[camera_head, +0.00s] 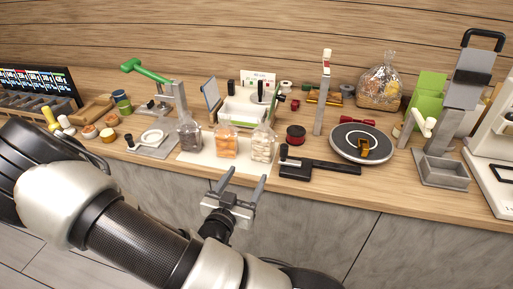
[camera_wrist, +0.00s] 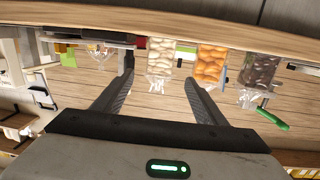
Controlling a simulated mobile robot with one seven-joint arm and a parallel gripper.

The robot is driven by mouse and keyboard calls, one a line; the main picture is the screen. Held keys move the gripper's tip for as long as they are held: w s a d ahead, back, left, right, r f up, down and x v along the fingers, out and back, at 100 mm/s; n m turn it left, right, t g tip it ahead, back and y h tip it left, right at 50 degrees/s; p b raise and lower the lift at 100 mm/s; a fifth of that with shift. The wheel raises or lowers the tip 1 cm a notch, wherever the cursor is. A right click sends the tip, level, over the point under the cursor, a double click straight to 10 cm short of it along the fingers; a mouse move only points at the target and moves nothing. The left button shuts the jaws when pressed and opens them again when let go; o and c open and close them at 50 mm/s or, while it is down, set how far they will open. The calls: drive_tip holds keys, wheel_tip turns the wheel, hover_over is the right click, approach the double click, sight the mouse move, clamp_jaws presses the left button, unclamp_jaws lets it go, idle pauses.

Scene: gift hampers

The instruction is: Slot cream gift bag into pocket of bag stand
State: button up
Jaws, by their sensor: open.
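The cream gift bag (camera_head: 263,145), a clear bag with pale contents and a gathered top, stands upright at the right end of a row of three bags. It also shows in the wrist view (camera_wrist: 161,52), upside down. My gripper (camera_head: 246,175) is open and empty in front of the counter edge, short of the bags. In the wrist view my two fingers (camera_wrist: 158,82) are spread, with the cream bag beyond and between them. A grey stand with an open box-like pocket (camera_head: 444,172) is at the right of the counter; I cannot tell for sure that it is the bag stand.
An orange-filled bag (camera_head: 226,141) and a dark-filled bag (camera_head: 189,133) stand left of the cream one on a pale mat (camera_head: 205,158). A black tool (camera_head: 320,168) and a round turntable (camera_head: 361,143) lie to the right. A clear wrapped hamper (camera_head: 379,88) stands behind.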

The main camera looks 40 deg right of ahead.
sight(261, 147)
drive_tip(key=shift+t+h, duration=0.3)
drive_tip(key=shift+h, duration=0.1)
drive_tip(key=b+x, duration=0.2)
drive_tip(key=x, duration=0.2)
drive_tip(key=b+x, duration=0.2)
drive_tip(key=x, duration=0.2)
drive_tip(key=r+b+x, duration=0.1)
drive_tip(key=b+x, duration=0.1)
drive_tip(key=x, duration=0.1)
drive_tip(key=shift+w+d, duration=0.15)
drive_tip(key=shift+d, duration=0.25)
drive_tip(key=x, duration=0.2)
drive_tip(key=f+b+x, duration=0.1)
drive_tip(key=x, duration=0.1)
drive_tip(key=shift+w+d, duration=0.1)
drive_tip(key=shift+w, duration=0.2)
drive_tip(key=shift+w+d, duration=0.35)
drive_tip(key=shift+d, duration=0.15)
drive_tip(key=shift+r, duration=0.1)
drive_tip(key=c, duration=0.9)
